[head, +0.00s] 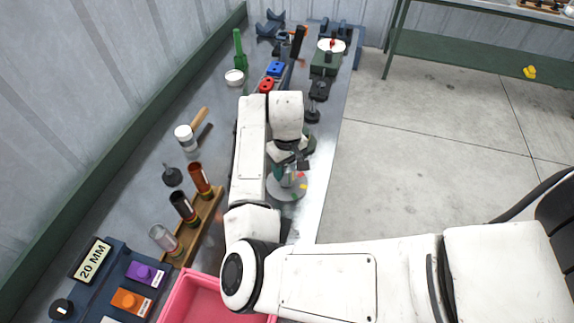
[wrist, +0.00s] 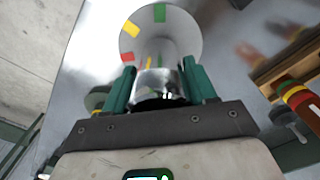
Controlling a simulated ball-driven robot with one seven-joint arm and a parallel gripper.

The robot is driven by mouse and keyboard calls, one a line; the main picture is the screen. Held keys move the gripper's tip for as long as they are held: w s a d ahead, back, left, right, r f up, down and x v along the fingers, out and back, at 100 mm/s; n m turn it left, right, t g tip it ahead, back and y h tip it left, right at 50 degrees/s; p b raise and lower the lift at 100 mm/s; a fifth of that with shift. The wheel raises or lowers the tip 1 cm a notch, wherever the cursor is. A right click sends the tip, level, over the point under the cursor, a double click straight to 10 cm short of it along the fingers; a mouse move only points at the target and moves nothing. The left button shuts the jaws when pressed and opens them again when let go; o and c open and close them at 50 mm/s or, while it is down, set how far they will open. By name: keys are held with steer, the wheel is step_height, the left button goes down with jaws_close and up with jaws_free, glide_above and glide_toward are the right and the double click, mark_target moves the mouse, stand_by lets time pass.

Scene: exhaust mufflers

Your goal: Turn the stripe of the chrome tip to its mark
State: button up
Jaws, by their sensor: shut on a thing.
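The chrome tip (wrist: 158,78) stands on a pale round disc (wrist: 185,20) with coloured marks near its rim. In the wrist view a green mark (wrist: 159,13), a yellow mark (wrist: 130,28) and a red mark (wrist: 127,57) show. Small coloured streaks show on the chrome, but I cannot tell stripe from reflection. My gripper (wrist: 160,86) has its two green fingers on either side of the tip, shut on it. In the head view my gripper (head: 288,174) is above the disc (head: 287,191), and my arm hides most of the tip.
A wooden rack (head: 207,222) with several tubes stands left of my arm. A pink tray (head: 190,300) and a blue case (head: 80,272) are nearer. Red and blue blocks stand beyond my arm.

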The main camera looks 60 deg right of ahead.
steer(key=o, duration=1.2)
step_height(320, 180, up, 11)
steer(key=shift+f+b, duration=0.1)
steer(key=shift+b, duration=0.75)
